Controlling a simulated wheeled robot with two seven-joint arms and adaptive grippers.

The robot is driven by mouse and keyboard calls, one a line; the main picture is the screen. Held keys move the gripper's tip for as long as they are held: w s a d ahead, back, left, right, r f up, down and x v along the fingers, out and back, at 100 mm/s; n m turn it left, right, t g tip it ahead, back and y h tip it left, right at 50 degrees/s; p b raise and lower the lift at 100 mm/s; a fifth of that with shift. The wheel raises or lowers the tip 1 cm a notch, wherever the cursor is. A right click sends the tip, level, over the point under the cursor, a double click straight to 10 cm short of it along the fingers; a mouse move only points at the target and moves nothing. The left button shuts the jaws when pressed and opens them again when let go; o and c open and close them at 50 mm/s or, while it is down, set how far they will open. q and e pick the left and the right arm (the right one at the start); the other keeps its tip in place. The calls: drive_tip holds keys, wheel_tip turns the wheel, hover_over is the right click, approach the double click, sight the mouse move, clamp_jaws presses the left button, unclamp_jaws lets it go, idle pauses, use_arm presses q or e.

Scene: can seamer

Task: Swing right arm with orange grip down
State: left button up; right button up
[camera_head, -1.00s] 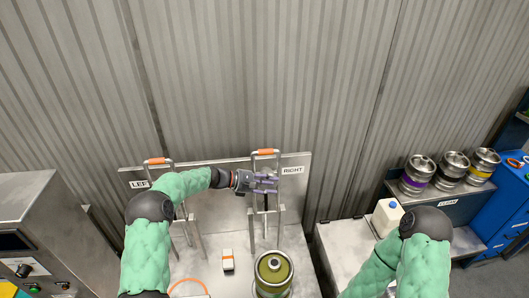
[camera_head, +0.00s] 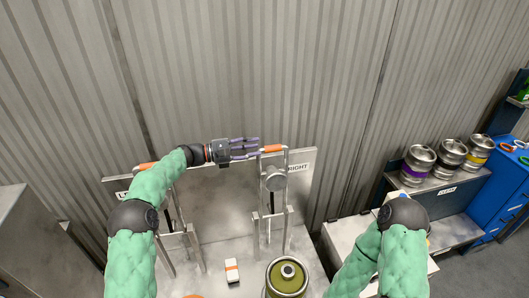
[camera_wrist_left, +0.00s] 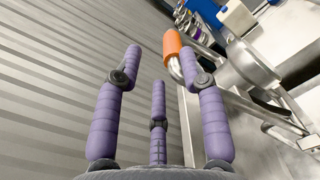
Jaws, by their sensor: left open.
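The right arm of the seamer (camera_head: 287,190) is a metal frame standing up beside the RIGHT label, with an orange grip (camera_head: 273,148) across its top. A round metal disc (camera_head: 274,178) sits just below the grip. My left gripper (camera_head: 256,148) is open and empty, its purple fingers pointing right at the grip's left end. In the left wrist view the orange grip (camera_wrist_left: 173,45) lies ahead, close to the right finger; I cannot tell whether they touch. My right arm shows at lower right, but its gripper is out of view.
The left arm's orange grip (camera_head: 147,165) is partly behind my left arm. A green-topped keg (camera_head: 287,277) and a small white-and-orange block (camera_head: 232,270) stand on the metal table. Several kegs (camera_head: 451,156) stand on a shelf at right. A corrugated wall is behind.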

sight(284, 147)
use_arm(q)
drive_tip(key=shift+w+d+f, duration=0.25)
drive_tip(key=shift+d+f, duration=0.1)
drive_tip(key=shift+d, duration=0.9)
drive_tip(key=shift+w+d+f, duration=0.2)
drive_tip(key=shift+d+f, duration=0.1)
drive_tip(key=shift+d, duration=0.9)
drive_tip(key=shift+w+d+f, duration=0.25)
drive_tip(key=shift+d+f, duration=0.1)
drive_tip(key=shift+d, duration=0.9)
clamp_jaws()
